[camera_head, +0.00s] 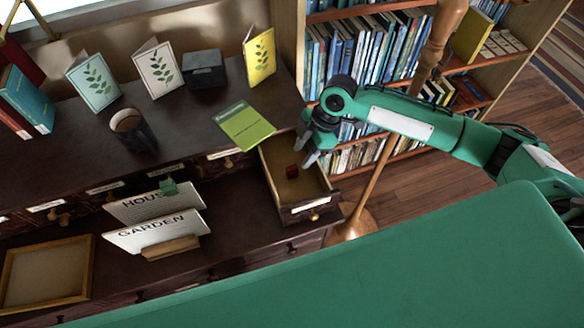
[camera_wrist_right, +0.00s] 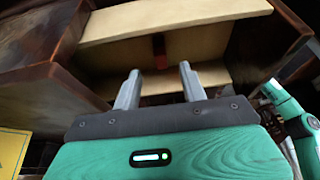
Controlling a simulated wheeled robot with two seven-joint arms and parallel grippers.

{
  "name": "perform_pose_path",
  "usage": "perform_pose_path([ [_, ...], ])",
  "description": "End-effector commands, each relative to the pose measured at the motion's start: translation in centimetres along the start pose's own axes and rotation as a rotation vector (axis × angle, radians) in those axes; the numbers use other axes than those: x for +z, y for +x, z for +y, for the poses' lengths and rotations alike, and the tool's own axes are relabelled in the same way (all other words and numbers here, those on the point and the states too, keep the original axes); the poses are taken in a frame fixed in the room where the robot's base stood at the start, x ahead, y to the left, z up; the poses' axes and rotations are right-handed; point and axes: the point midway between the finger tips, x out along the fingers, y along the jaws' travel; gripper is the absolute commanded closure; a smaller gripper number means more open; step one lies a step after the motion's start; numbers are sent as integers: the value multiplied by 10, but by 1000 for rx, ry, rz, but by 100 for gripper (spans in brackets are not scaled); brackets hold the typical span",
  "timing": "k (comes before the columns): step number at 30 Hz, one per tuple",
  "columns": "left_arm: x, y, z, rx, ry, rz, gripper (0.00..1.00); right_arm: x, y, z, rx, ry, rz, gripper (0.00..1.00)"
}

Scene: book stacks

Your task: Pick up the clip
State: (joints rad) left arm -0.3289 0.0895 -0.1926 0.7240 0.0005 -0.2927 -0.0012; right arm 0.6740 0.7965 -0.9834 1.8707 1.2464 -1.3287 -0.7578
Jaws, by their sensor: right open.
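A small dark red object (camera_head: 292,171), which may be the clip, lies in the open drawer (camera_head: 303,208). It also shows in the right wrist view (camera_wrist_right: 160,50), partly in shadow, beyond the fingertips. My right gripper (camera_head: 307,149) is open and empty at the drawer's far right side, apart from the red object. In the right wrist view its fingers (camera_wrist_right: 160,72) point toward the drawer. My left gripper is not in view.
A green booklet (camera_head: 244,126) lies on the upper surface beside the drawer. A wooden frame (camera_head: 48,272) lies at lower left. A bookshelf and wooden pole (camera_head: 440,35) stand behind my right arm.

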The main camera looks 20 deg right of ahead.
Motion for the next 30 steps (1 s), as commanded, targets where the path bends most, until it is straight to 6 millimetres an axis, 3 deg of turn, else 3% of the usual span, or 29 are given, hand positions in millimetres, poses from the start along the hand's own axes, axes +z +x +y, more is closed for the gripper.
perform_pose_path([
  [4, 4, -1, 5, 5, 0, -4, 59, 0, 19, 0, 0, 1, 0, 57],
  [13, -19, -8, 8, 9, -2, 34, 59, -5, 47, -1, -2, 3, 1, 57],
  [19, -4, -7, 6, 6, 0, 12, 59, -5, 73, -2, 1, 3, 0, 57],
  [27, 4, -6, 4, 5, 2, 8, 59, -4, 77, -1, 2, 2, -1, 57],
  [30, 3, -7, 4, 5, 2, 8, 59, -4, 77, -1, 2, 2, -1, 75],
])
